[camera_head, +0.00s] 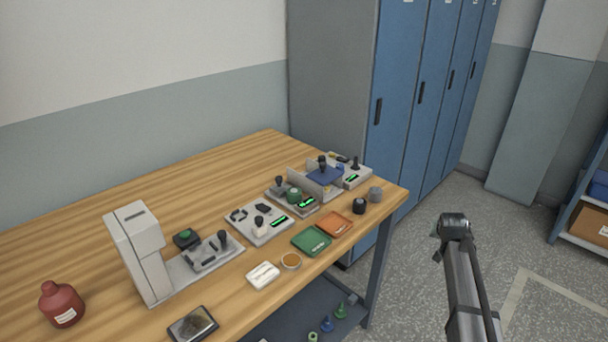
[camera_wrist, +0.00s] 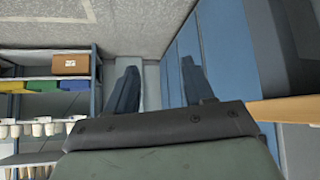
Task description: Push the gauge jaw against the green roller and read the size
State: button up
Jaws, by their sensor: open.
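A green roller (camera_head: 294,195) appears to stand on a small grey gauge (camera_head: 309,210) with a lit green display, towards the right end of the wooden table. A dark knob (camera_head: 279,183) rises just left of the roller and may belong to the gauge jaw. I cannot tell whether the jaw touches the roller, and the digits are too small to read. My gripper (camera_wrist: 161,82) is open with nothing between its fingers in the wrist view. It points away from the table, towards shelves and lockers, apart from the gauge.
Near the gauge are a grey panel with a display (camera_head: 262,234), a green tray (camera_head: 311,241), an orange tray (camera_head: 335,224) and a dividing plate (camera_head: 318,184). A white stand (camera_head: 137,250) and red bottle (camera_head: 62,305) are left. Blue lockers (camera_head: 408,90) rise behind the table.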

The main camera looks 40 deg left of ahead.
jog(key=w+a+r+n+t+y, duration=0.1)
jog(key=w+a+r, duration=0.1)
jog(key=a+r, duration=0.7)
jog(key=s+a+r+n+t, duration=0.1)
jog(key=s+a+r+n, duration=0.2)
jog(key=a, duration=0.6)
jog(key=s+a+r+n+t, duration=0.1)
jog(key=a+r+n+t, duration=0.15)
jog(key=a+r, duration=0.4)
notch_tip(320, 180, up, 8)
jog(key=r+n+g, duration=0.1)
jog(key=n+g, duration=0.9)
jog(key=g, duration=0.4)
send_over(279, 177)
jog(key=w+d, duration=0.2)
jog(key=d, duration=0.4)
jog(key=shift+y, duration=0.3)
jog(key=x, duration=1.4)
jog(key=shift+a, duration=0.25)
